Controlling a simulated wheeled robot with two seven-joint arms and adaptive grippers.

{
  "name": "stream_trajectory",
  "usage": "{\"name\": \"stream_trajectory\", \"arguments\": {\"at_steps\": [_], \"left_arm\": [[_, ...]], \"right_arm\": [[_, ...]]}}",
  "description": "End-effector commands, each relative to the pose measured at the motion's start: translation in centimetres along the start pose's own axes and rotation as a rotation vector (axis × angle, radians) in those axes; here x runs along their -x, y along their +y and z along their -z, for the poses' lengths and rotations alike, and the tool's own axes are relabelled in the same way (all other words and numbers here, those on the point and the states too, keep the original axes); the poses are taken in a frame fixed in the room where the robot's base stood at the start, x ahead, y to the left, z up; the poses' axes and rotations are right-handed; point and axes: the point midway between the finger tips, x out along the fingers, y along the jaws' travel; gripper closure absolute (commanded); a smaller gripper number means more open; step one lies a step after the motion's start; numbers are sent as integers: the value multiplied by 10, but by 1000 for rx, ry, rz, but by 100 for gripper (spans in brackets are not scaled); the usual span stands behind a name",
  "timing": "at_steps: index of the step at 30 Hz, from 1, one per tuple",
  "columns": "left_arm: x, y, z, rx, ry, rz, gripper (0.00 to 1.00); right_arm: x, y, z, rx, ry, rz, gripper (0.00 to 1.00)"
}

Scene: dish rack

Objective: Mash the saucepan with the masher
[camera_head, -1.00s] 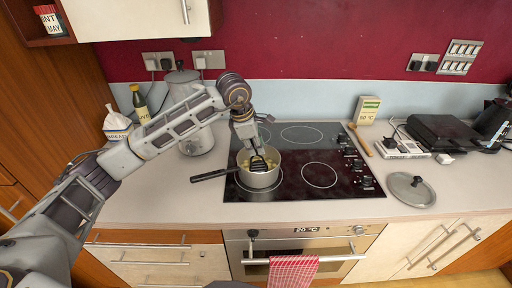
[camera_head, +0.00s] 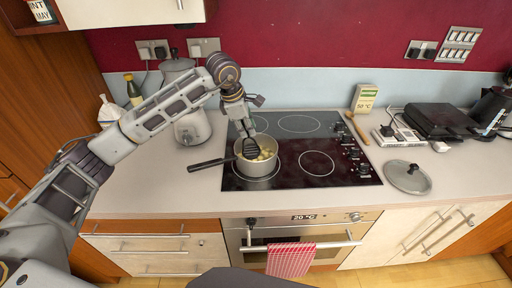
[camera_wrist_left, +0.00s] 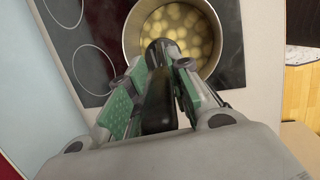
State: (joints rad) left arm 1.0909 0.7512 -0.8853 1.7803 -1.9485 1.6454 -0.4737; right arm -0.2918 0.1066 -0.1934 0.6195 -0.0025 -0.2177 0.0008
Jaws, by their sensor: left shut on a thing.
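The saucepan (camera_head: 257,167) stands on the front left of the black hob, its dark handle pointing left. It holds several pale yellow pieces, which also show inside the saucepan (camera_wrist_left: 216,72) in the left wrist view. My left gripper (camera_head: 240,122) is above the saucepan and shut on the black handle of the masher (camera_wrist_left: 160,100). In the head view the masher's dark slotted head (camera_head: 250,148) is at the pan's rim level, over its left part. I cannot tell whether it touches the pieces. My right gripper is not in view.
A pan lid (camera_head: 408,178) lies on the counter right of the hob (camera_head: 318,184). A wooden-handled tool (camera_head: 357,128) lies behind it. A grey pot-like appliance (camera_head: 190,130) and a bottle (camera_head: 134,92) stand at the left. The front right hob area is clear.

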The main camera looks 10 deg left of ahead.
Motion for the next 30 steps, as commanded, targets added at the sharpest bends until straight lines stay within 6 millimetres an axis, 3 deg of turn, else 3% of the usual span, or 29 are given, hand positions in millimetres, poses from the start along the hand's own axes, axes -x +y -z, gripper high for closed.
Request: {"name": "stream_trajectory", "arguments": {"at_steps": [5,17,30], "left_arm": [[-9,-2,2,0,0,0,100],[-8,-4,2,0,0,-1,100],[6,-37,-8,-2,-1,0,100]], "right_arm": [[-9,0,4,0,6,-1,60],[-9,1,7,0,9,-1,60],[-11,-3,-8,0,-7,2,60]]}}
